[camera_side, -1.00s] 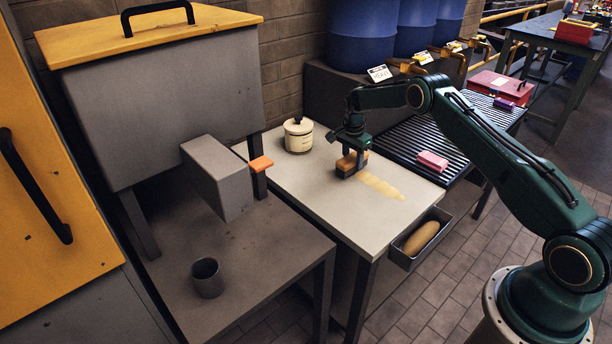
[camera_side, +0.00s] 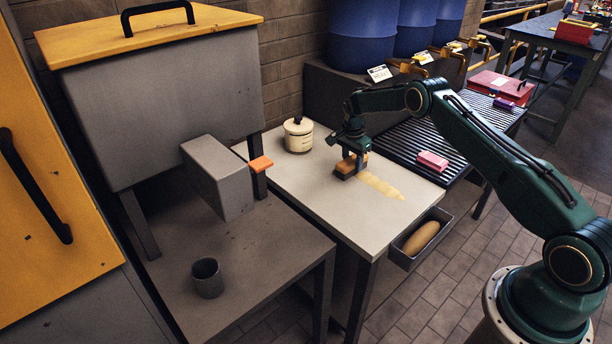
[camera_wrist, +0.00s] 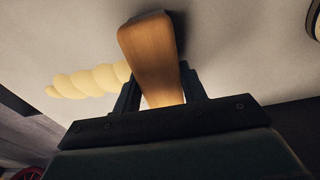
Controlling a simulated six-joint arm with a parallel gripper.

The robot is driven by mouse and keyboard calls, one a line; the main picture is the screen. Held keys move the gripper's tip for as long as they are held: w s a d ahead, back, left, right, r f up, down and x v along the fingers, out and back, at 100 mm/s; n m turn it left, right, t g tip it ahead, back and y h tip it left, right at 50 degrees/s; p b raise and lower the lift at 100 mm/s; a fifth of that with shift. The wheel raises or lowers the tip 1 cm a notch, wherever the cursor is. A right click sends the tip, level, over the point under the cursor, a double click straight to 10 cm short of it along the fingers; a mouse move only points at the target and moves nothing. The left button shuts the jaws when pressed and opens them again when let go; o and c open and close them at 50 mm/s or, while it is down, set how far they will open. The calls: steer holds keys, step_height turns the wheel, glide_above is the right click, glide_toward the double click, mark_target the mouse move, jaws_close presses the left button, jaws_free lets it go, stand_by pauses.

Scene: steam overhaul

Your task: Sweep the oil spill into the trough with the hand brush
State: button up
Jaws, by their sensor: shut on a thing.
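The hand brush (camera_side: 345,168), with a tan wooden body, is clamped in my gripper (camera_side: 354,154) at the far end of the spill. It appears to be at or just above the pale worktop; contact is unclear. The wrist view shows the wooden brush (camera_wrist: 150,50) between the fingers of my gripper (camera_wrist: 158,88). The oil spill (camera_side: 382,186) is a yellowish streak running from the brush toward the front right of the worktop; it shows left of the brush in the wrist view (camera_wrist: 90,81). The dark trough (camera_side: 402,262) hangs at the worktop's front right edge and holds a brown oval thing.
A lidded cream pot (camera_side: 298,136) stands on the worktop left of the brush. A pink block (camera_side: 432,161) lies on the dark ribbed surface (camera_side: 400,143) to the right. A grey cup (camera_side: 207,278) stands on the lower left table. The worktop's front is clear.

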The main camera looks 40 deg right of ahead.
steer(key=shift+s, duration=1.5)
steer(key=shift+s, duration=0.6)
steer(key=shift+s+f, duration=0.2)
steer(key=shift+s, duration=0.8)
steer(key=shift+s, duration=0.15)
steer(key=shift+s, duration=1.4)
steer(key=shift+s, duration=0.1)
steer(key=shift+s+r, duration=0.25)
steer(key=shift+s, duration=1.05)
